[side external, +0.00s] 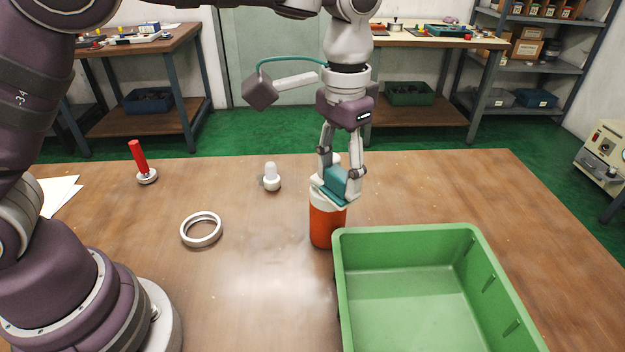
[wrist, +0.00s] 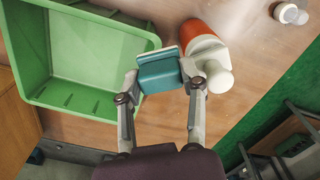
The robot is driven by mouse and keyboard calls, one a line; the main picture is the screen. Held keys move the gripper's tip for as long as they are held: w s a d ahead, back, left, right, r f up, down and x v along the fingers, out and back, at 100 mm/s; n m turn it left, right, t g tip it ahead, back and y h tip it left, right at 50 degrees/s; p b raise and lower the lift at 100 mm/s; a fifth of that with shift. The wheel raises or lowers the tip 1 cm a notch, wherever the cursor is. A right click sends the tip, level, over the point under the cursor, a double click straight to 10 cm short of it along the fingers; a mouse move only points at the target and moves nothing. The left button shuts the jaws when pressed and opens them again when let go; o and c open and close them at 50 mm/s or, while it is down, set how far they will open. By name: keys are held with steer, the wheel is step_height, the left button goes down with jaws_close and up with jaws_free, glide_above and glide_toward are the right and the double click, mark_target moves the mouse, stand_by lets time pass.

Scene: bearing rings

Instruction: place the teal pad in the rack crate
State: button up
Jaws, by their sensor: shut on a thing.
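The teal pad (side external: 337,184) is held between the fingertips of my gripper (side external: 338,190), which is shut on it. The pad also shows between the fingers in the wrist view (wrist: 159,71). In the side view it appears in front of or above the top of an orange and white bottle (side external: 326,226); I cannot tell whether they touch. The green rack crate (side external: 372,233) stands on the table to the right of the pad and nearer the camera. It looks empty. In the wrist view the crate (wrist: 92,15) lies to the left of the pad.
The orange bottle stands beside the crate's far left corner. A pale ring (side external: 201,230) lies on the table to the left. A small white knobbed piece (side external: 271,178) and a red-handled tool (side external: 141,163) stand farther back. The table right of the crate is clear.

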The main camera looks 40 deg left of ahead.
steer(key=s+d+f+m, duration=0.2)
steer(key=s+d+m, duration=0.1)
steer(key=d, duration=0.5)
steer(key=s+d+f+m, duration=0.2)
steer(key=s+d+m, duration=0.15)
steer(key=d, duration=0.45)
step_height(320, 180, down, 10)
steer(key=shift+a+f, duration=0.1)
steer(key=shift+f, duration=0.05)
steer(key=o, duration=1.2)
steer(key=shift+f, duration=0.1)
